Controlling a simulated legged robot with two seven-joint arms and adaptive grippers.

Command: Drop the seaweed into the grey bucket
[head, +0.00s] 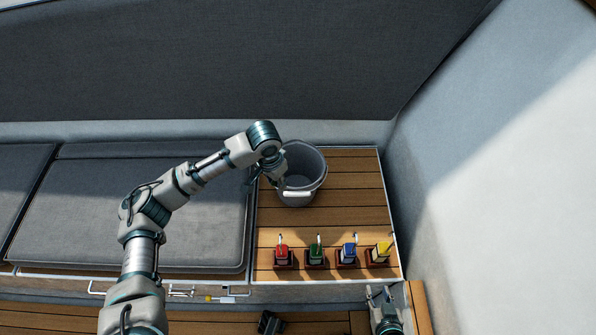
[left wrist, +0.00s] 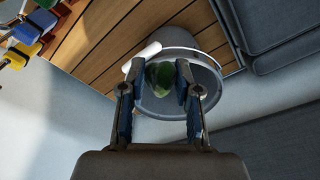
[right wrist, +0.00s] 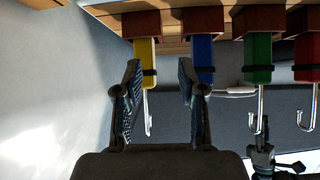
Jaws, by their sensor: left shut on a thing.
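The grey bucket (head: 305,172) stands upright on the slatted wooden surface, its open top facing up. My left gripper (head: 273,178) is at the bucket's left side, by the rim. In the left wrist view, my left gripper (left wrist: 160,68) is shut on the dark green seaweed (left wrist: 160,77), with the bucket (left wrist: 206,84) behind it. In the head view I cannot make out the seaweed. My right gripper (head: 382,300) is low at the front right. In the right wrist view its fingers (right wrist: 158,75) are apart with nothing held.
Red (head: 282,255), green (head: 317,255), blue (head: 348,254) and yellow (head: 379,254) blocks with metal hooks stand in a row along the wood's front edge. A grey seat cushion (head: 140,215) lies left of the wood. A pale wall (head: 490,180) rises at right.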

